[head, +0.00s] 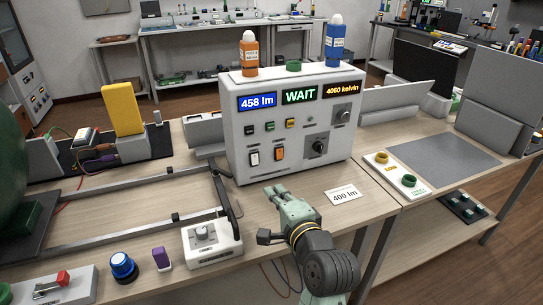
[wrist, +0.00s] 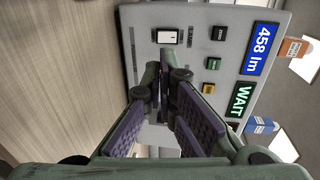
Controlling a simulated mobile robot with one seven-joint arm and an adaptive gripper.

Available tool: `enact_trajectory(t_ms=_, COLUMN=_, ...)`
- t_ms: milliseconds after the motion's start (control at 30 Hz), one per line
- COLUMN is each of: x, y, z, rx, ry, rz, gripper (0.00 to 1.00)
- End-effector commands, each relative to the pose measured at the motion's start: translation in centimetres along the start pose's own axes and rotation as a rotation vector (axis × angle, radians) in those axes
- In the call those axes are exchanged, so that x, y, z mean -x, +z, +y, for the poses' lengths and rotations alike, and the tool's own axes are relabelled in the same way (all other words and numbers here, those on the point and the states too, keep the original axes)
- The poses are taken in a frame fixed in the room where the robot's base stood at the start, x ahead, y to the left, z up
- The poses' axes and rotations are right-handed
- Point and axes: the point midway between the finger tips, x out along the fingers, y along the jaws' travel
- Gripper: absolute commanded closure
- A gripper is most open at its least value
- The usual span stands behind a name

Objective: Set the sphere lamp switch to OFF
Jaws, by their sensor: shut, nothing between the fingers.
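The grey control box (head: 240,115) stands on the bench with two rocker switches low on its front. The left rocker (head: 254,157) is white and the right rocker (head: 279,153) is orange. The white rocker also shows in the wrist view (wrist: 167,37). My gripper (head: 270,190) is shut and empty, low in front of the box. In the wrist view its fingertips (wrist: 166,75) lie below the white rocker and hide the orange one. Contact with the panel cannot be told.
The box's displays read 458 lm, WAIT and 4060 kelvin. A metal rail frame (head: 130,243) and a white knob box (head: 212,243) stand left of my arm. A 400 lm card (head: 343,194) lies right.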

Motion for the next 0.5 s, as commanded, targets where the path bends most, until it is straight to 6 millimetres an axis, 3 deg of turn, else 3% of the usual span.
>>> enact_trajectory(t_ms=267, x=-2.4, y=0.0, z=0.8, rx=0.005, ry=-0.002, rz=-0.002, gripper=1.0)
enact_trajectory(t_ms=500, x=-7.4, y=0.1, z=-0.1, rx=0.0, ry=0.003, rz=-0.003, gripper=1.0)
